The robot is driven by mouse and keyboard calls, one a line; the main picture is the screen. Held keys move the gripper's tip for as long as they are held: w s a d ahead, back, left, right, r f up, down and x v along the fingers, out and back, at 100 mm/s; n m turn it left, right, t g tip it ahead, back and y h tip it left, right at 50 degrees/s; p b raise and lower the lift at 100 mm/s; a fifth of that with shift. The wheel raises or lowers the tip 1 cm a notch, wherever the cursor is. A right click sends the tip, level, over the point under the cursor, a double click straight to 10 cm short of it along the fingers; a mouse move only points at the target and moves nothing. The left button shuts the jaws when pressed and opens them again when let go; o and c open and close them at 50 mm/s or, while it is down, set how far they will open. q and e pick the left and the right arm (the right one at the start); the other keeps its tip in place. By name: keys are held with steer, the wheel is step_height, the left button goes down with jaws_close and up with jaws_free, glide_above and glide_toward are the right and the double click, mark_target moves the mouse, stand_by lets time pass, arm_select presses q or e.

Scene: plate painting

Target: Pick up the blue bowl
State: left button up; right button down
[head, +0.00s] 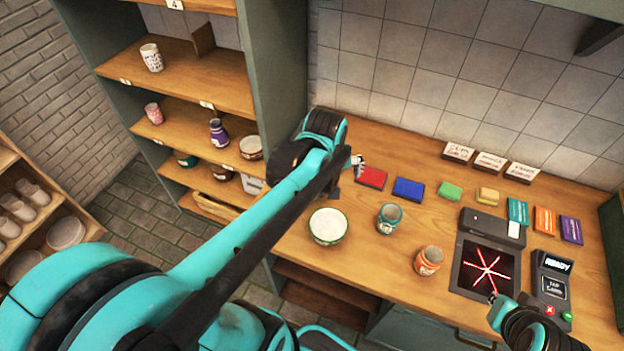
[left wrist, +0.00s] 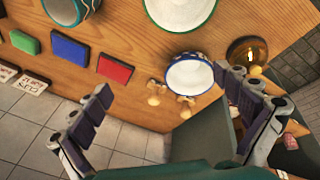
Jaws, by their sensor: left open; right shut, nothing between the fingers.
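The blue bowl (left wrist: 190,76), white inside with a blue rim, stands on the wooden counter in the left wrist view. In the head view I cannot see it; my left arm covers that part of the counter. My left gripper (left wrist: 164,83) is open, its fingers spread wide, with the bowl ahead of the gap and nearer the right finger. The gripper looks empty and apart from the bowl. My right gripper (head: 495,298) is shut and empty at the lower right in the head view, by the dark screen panel.
A green-rimmed white bowl (head: 328,227), a teal jar (head: 389,218) and an orange jar (head: 428,260) stand on the counter (head: 365,285). Red (head: 371,178) and blue (head: 408,189) blocks lie behind them. An amber round object (left wrist: 247,52) stands close to the blue bowl.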

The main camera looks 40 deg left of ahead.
arm_select(q)
steer(key=w+a+f+n+g+p, duration=0.3)
steer(key=w+a+f+n+p, duration=0.15)
steer(key=a+n, duration=0.45)
steer(key=shift+h, duration=0.3)
steer(key=f+b, duration=0.1)
steer(key=f, duration=0.1)
steer(key=f+b, duration=0.1)
steer(key=f, duration=0.1)
steer(key=f+b, duration=0.1)
steer(key=f, duration=0.2)
steer(key=shift+s+a+f, duration=0.1)
steer(key=shift+a, duration=0.15)
steer(key=c, duration=1.2)
arm_select(e)
step_height(320, 180, up, 2)
steer(key=shift+r, duration=0.25)
